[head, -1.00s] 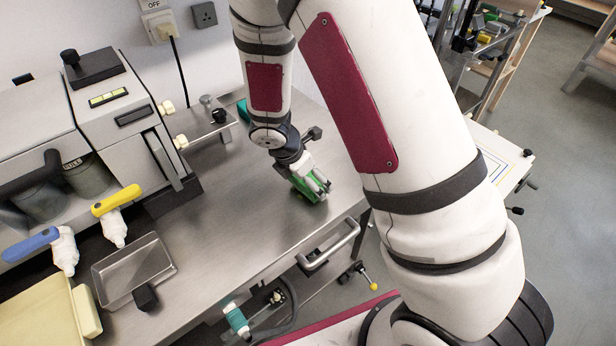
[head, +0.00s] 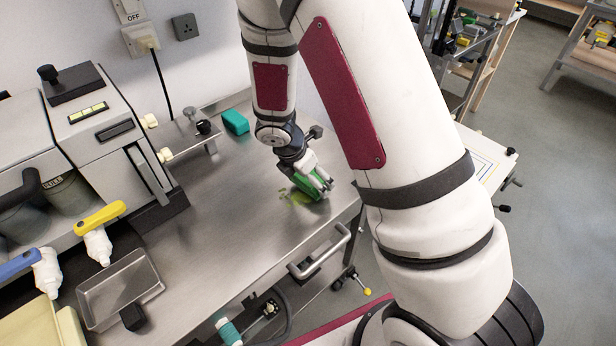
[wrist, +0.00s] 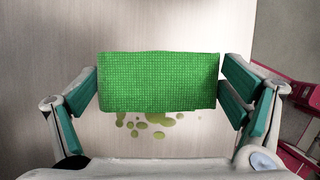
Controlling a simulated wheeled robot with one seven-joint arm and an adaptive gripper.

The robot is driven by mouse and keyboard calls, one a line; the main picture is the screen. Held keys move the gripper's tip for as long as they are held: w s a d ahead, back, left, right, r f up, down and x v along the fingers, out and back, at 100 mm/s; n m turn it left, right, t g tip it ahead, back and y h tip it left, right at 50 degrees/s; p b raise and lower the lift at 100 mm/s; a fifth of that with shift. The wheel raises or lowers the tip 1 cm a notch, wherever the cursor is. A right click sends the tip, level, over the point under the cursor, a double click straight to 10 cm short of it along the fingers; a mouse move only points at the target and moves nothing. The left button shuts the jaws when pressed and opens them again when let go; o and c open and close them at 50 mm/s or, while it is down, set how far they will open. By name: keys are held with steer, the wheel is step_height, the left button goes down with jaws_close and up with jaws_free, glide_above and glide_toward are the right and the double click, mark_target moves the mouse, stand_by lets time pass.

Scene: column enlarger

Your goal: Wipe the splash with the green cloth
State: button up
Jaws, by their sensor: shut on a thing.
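The green cloth (wrist: 158,82) is a folded, textured block between the two teal-padded fingers of my gripper (wrist: 160,90) in the wrist view. In the head view my gripper (head: 312,188) is shut on the green cloth (head: 301,191), low over the steel bench near its right end. The splash (wrist: 150,123) is a group of yellow-green spots on the bench, just below the cloth in the wrist view; the cloth may hide part of it. In the head view the splash (head: 289,197) shows just left of the cloth. I cannot tell whether the cloth touches the bench.
A teal block (head: 235,122) lies at the back of the steel bench (head: 225,210). A grey machine (head: 105,125) stands at the left. A metal tray (head: 120,290) and bottles with yellow (head: 100,218) and blue tops are front left. The bench middle is clear.

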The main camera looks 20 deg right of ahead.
mark_target(300, 196)
steer(key=shift+f+b, duration=0.45)
steer(key=shift+f, duration=0.45)
stand_by(1.5)
steer(key=shift+s+a+p, duration=0.15)
steer(key=shift+s+a, duration=0.1)
steer(key=shift+a, duration=0.5)
steer(key=shift+s+a+p, duration=0.1)
steer(key=shift+s+a, duration=0.15)
steer(key=shift+a, duration=0.45)
steer(key=shift+s+a+p, duration=0.15)
steer(key=shift+s+a, duration=0.1)
steer(key=shift+a, duration=0.5)
steer(key=shift+s+a+p, duration=0.1)
steer(key=shift+s+a, duration=0.15)
steer(key=shift+a, duration=0.5)
steer(key=shift+s+a+p, duration=0.1)
steer(key=shift+s+a, duration=0.1)
steer(key=shift+a, duration=0.55)
steer(key=shift+s+a+p, duration=0.1)
steer(key=shift+s+a, duration=0.15)
steer(key=shift+a, duration=0.5)
steer(key=shift+d, duration=0.15)
steer(key=shift+w+d, duration=0.25)
steer(key=shift+d, duration=0.45)
steer(key=shift+w+d, duration=0.2)
steer(key=shift+d, duration=0.5)
steer(key=shift+w+d, duration=0.25)
steer(key=shift+d, duration=0.45)
